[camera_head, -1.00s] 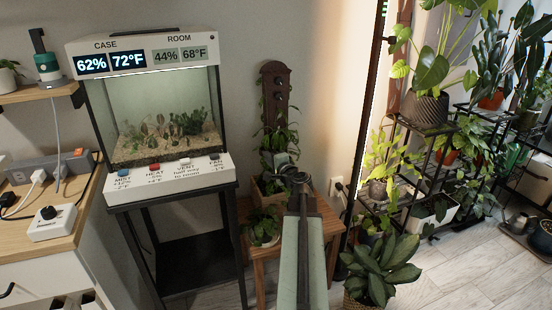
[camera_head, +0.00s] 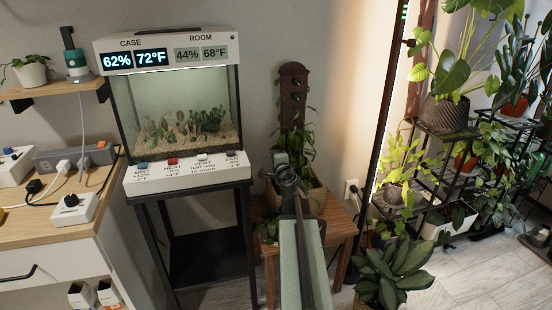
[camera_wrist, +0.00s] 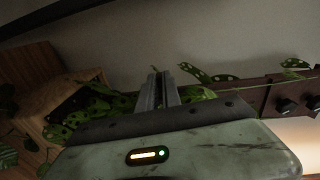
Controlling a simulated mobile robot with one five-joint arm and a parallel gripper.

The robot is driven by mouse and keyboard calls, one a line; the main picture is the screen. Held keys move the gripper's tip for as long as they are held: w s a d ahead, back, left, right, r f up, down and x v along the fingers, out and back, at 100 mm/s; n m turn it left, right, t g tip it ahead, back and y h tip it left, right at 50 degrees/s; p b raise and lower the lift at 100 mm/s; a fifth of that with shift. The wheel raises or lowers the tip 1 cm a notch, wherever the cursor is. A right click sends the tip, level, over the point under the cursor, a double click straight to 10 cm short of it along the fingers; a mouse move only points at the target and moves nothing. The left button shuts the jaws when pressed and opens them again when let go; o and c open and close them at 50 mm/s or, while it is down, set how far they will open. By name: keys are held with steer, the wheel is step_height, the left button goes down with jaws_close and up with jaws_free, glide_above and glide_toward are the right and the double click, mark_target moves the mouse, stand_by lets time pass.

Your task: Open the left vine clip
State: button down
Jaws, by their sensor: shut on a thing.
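In the head view a dark brown board (camera_head: 293,115) with dark knobs (camera_head: 297,90) stands upright behind a leafy vine (camera_head: 299,148) in a wooden planter (camera_head: 316,192). I cannot tell whether the knobs are vine clips; the left clip is not clearly seen. My gripper (camera_head: 282,158) reaches in front of the vine's lower part, partly hidden by my arm. In the wrist view my gripper (camera_wrist: 158,76) has its fingers close together among green leaves (camera_wrist: 200,92). What lies between them is hidden. The board (camera_wrist: 262,95) and its knobs (camera_wrist: 286,105) are to the right.
A small wooden table (camera_head: 343,222) bears the planter. A lit glass case (camera_head: 185,115) on a black stand is at left. A leafy floor plant (camera_head: 395,268) is at lower right, with plant shelves (camera_head: 440,150) behind. Open floor (camera_head: 470,282) shows at right.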

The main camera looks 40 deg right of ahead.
steer(key=shift+w+a, duration=0.15)
steer(key=shift+a, duration=0.1)
steer(key=c, duration=1.3)
jaws_free()
